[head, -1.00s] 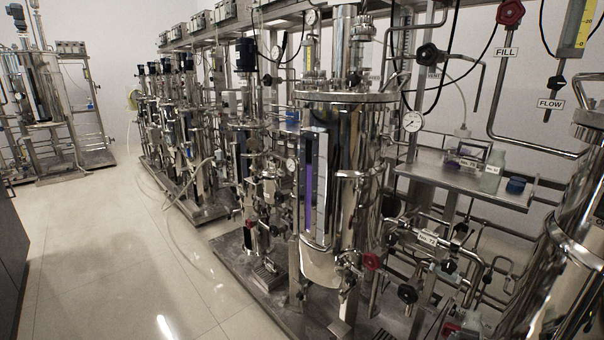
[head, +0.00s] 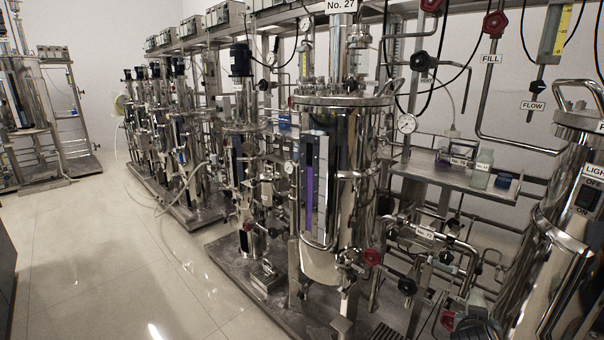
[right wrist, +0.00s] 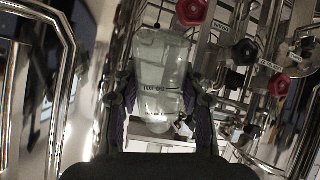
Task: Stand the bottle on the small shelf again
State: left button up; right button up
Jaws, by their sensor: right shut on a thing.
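In the right wrist view a pale, translucent bottle (right wrist: 160,75) with a small label sits between the two dark fingers of my right gripper (right wrist: 161,95), which is shut on it. The label text is too blurred to read. The small shelf (head: 425,168) shows in the head view, right of the big steel vessel. A dark shape at the bottom right of the head view may be my right gripper; I cannot tell. My left gripper is not in view.
The tall steel vessel (head: 328,200) stands left of the shelf, and another steel vessel (head: 570,235) fills the right edge. Pipes, valves and red knobs (head: 372,257) crowd the room below the shelf. Tubing and cables hang above it. The tiled floor (head: 90,260) at left is clear.

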jog(key=shift+a+f, duration=0.1)
jog(key=shift+a, duration=0.15)
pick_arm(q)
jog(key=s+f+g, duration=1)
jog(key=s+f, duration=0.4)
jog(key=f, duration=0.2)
pick_arm(e)
jog(key=a+r+n+t+y, duration=0.25)
jog(key=a+n+y, duration=0.9)
jog(key=a, duration=0.75)
pick_arm(q)
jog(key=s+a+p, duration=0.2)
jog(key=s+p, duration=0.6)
jog(key=p, duration=0.4)
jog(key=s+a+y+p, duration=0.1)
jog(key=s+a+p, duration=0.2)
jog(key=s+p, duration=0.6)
jog(key=p, duration=0.4)
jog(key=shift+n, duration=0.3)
pick_arm(e)
jog(key=d+r+m+g+h, duration=0.2)
jog(key=d+r+m+h, duration=0.9)
jog(key=d+r, duration=0.8)
notch_tip(320, 180, up, 4)
jog(key=shift+d+r, duration=0.1)
jog(key=shift+d, duration=0.25)
